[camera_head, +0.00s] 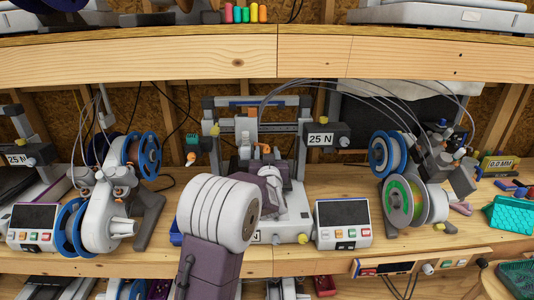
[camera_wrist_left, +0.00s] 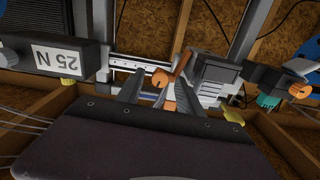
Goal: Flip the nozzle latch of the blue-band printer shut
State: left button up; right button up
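The printer with a blue band (camera_head: 246,103) on its top beam stands at the middle of the bench. Its orange nozzle latch (camera_head: 265,149) shows just beyond my left gripper in the head view. In the left wrist view the orange latch (camera_wrist_left: 173,70) sticks up at a slant beside the grey print head (camera_wrist_left: 213,76). My left gripper (camera_wrist_left: 159,92) has its two dark fingers apart, with the latch just beyond and between their tips; I cannot tell whether they touch it. In the head view my left gripper (camera_head: 270,170) hides part of the printer. My right gripper is not in view.
A box marked 25 N (camera_head: 320,139) sits at the printer's right upright. A control panel (camera_head: 343,222) stands right of the printer. Spools (camera_head: 402,200) stand to the right and a white spool unit (camera_head: 103,215) to the left. A wooden shelf (camera_head: 180,60) runs above.

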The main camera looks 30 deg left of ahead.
pick_arm(q)
grip_shut()
jog(key=shift+s+a+n+b, duration=0.2)
jog(key=shift+a+n+b, duration=0.15)
jog(key=shift+n+b, duration=0.8)
jog(key=shift+s+a+r+n+b, duration=0.1)
jog(key=shift+a+r+n+b, duration=0.05)
jog(key=shift+r+n+b, duration=0.15)
jog(key=shift+r, duration=0.1)
jog(key=shift+o, duration=0.9)
grip_release()
